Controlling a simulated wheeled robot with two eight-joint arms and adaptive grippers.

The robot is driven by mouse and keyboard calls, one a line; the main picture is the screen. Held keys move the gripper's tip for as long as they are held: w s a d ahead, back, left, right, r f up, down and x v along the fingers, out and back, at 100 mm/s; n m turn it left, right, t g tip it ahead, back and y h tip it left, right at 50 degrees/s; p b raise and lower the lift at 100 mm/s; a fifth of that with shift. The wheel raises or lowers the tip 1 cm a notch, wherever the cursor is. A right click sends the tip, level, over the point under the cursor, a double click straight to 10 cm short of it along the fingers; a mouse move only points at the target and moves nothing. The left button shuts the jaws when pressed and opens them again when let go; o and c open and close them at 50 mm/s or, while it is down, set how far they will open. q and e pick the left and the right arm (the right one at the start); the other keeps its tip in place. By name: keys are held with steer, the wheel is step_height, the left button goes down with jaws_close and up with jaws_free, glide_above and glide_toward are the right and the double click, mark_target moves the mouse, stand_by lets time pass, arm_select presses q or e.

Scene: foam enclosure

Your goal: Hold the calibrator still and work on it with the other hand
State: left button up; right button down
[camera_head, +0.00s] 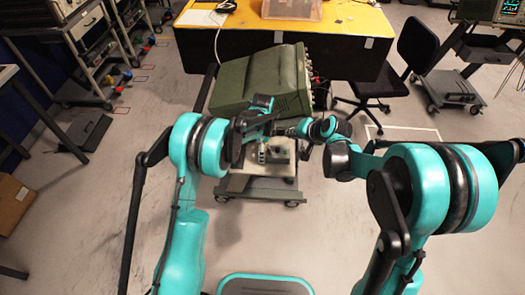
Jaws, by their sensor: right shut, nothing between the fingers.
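A small light-grey device (278,154), which may be the calibrator, sits on the cart (240,184) in the middle of the head view, partly hidden by my arms. My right gripper (288,131) reaches in from the right, just above the device. It is shut and empty. My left arm comes in from the left and bends toward the same spot. My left gripper (262,148) is small and dark beside the left part of the device. I cannot tell its fingers or any grip.
A large green-cased instrument (258,80) stands tilted just behind the device. A yellow-topped table (350,28) is behind it. A black chair (415,50) and another cart (452,88) are at right. Shelving (85,30) stands at left.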

steer(key=n, duration=0.2)
glide_toward(285, 150)
steer(key=shift+t, duration=0.3)
steer(key=shift+x, duration=2.75)
steer(key=shift+w+a, duration=0.1)
steer(key=shift+a, duration=0.05)
steer(key=shift+f, duration=0.45)
steer(key=shift+r, duration=0.55)
